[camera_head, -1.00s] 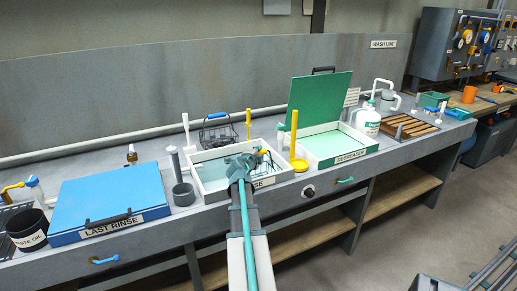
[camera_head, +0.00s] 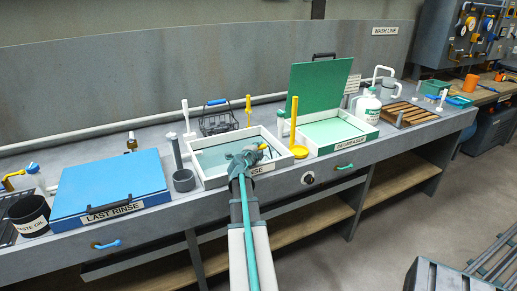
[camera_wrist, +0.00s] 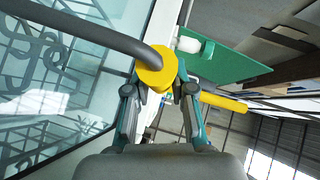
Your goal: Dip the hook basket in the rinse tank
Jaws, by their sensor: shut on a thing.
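The rinse tank (camera_head: 214,181) is a white-rimmed open box of clear liquid on the bench, its label partly covered by my arm. My gripper (camera_head: 247,155) is over its front right part. In the wrist view my gripper (camera_wrist: 160,95) is shut on a yellow handle (camera_wrist: 155,70) with a dark curved rod (camera_wrist: 85,35) reaching left over the liquid. The handle also shows in the head view (camera_head: 263,147). Curled wire-like shapes show at the left of the wrist view; I cannot tell whether they are the basket or reflections. The hook basket's body is not clear.
A wire basket with a blue handle (camera_head: 218,120) stands behind the tank.

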